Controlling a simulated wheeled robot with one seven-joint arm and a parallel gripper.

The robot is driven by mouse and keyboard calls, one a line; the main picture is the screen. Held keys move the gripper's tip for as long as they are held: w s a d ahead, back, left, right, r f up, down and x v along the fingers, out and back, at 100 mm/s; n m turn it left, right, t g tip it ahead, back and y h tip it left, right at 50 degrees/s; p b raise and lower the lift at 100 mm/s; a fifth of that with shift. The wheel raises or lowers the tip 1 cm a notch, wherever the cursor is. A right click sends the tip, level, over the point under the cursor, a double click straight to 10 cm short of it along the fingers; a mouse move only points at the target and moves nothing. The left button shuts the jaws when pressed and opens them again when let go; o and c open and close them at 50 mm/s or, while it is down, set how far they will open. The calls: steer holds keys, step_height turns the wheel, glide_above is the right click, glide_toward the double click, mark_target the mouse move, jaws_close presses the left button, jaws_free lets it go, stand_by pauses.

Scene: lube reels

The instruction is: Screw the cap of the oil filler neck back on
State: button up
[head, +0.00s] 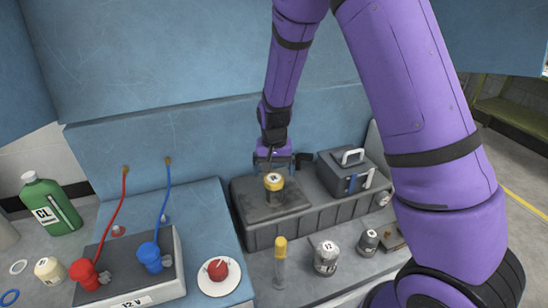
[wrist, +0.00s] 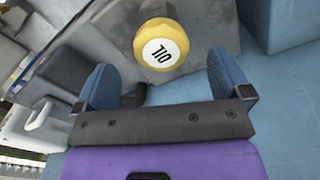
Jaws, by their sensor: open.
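The yellow cap marked OIL (wrist: 161,50) sits on a short dark neck on top of the dark grey engine block (head: 258,230). It also shows in the head view (head: 274,180), where it looks level. I cannot tell whether its thread is engaged. My gripper (head: 272,160) is open and empty, just behind and above the cap in the head view. In the wrist view my blue fingers (wrist: 160,80) are spread wide, and the cap lies just beyond their tips, roughly midway between them, not touched.
A grey box with a pale handle (head: 352,156) stands right of the cap. In front are a clear tube with a yellow top (head: 280,265) and a grey can marked 12 (head: 326,257). A battery (head: 130,268), a green bottle (head: 50,205) and a red ball on a white dish (head: 218,270) are left.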

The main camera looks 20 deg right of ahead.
mark_target(273, 179)
steer(key=shift+f, duration=2.55)
steer(key=c, duration=1)
steer(key=m, duration=0.3)
steer(key=shift+w+a, duration=0.1)
steer(key=shift+m, duration=1.1)
steer(key=shift+m, duration=1.2)
steer(key=o, duration=1)
steer(key=shift+o, duration=0.4)
